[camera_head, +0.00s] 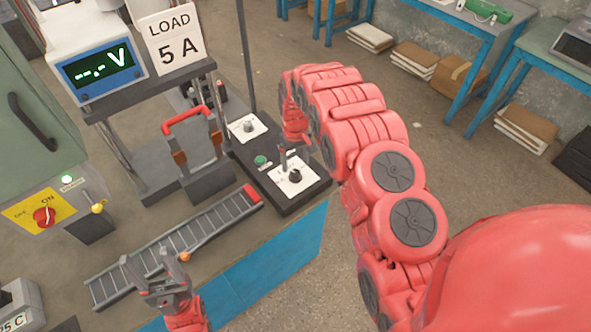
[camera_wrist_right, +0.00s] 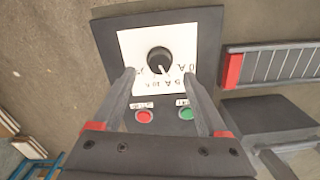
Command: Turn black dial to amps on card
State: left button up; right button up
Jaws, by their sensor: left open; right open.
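The card (camera_head: 172,42) reads "LOAD 5 A" and stands upright at the back. The black dial (camera_head: 295,175) sits on a white scale plate on a dark panel at the bench's right end. In the right wrist view the black dial (camera_wrist_right: 159,60) has a pale pointer mark toward the lower right; the scale is upside down and hard to read. My right gripper (camera_head: 290,157) is open above the dial; in its wrist view the fingers (camera_wrist_right: 160,90) lie on either side, apart from it. My left gripper (camera_head: 155,266) is open and empty at the bench's front.
A second dial (camera_head: 249,126) sits farther back on the panel, with a green button (camera_head: 260,160) between. A red button (camera_wrist_right: 144,116) lies near my right fingers. A ribbed grey rail (camera_head: 175,245), a red-handled switch (camera_head: 200,150) and a "--.- V" display (camera_head: 97,73) stand left.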

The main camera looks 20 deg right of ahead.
notch_tip(320, 180, up, 5)
jog(key=p, duration=0.2)
notch_tip(320, 180, up, 7)
jog(key=p, duration=0.7)
send_over(296, 173)
jog(key=shift+r, duration=0.15)
